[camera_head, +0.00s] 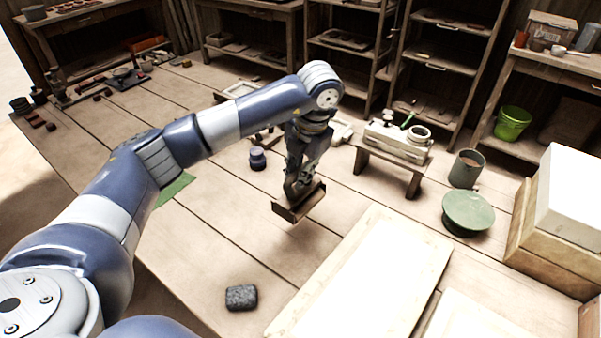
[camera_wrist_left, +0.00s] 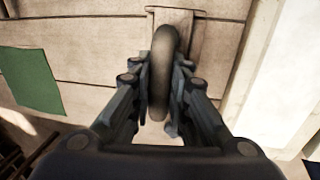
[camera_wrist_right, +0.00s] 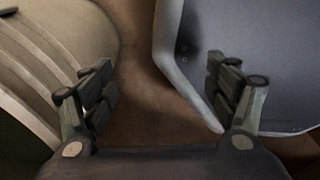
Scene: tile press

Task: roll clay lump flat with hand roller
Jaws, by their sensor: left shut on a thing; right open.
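My left gripper (camera_head: 297,182) is shut on a brown tool (camera_head: 308,204) above the table. In the left wrist view, the tool's rounded handle (camera_wrist_left: 163,70) stands between the fingers, with a flat tan part behind it. I cannot tell whether it is the hand roller. A dark grey speckled lump (camera_head: 241,297) lies on the table, nearer to me and apart from the tool. I cannot tell whether it is the clay lump. My right gripper (camera_wrist_right: 160,92) shows only in its wrist view, open, with nothing between its fingers.
A wood-edged board (camera_head: 431,248) with a pale top lies to the right of the lump. A green round-topped stand (camera_head: 468,210), a dark pot (camera_head: 466,168) and a small bench (camera_head: 376,164) are on the right. A small dark jar (camera_head: 258,158) stands behind the left gripper. Planks around the lump are clear.

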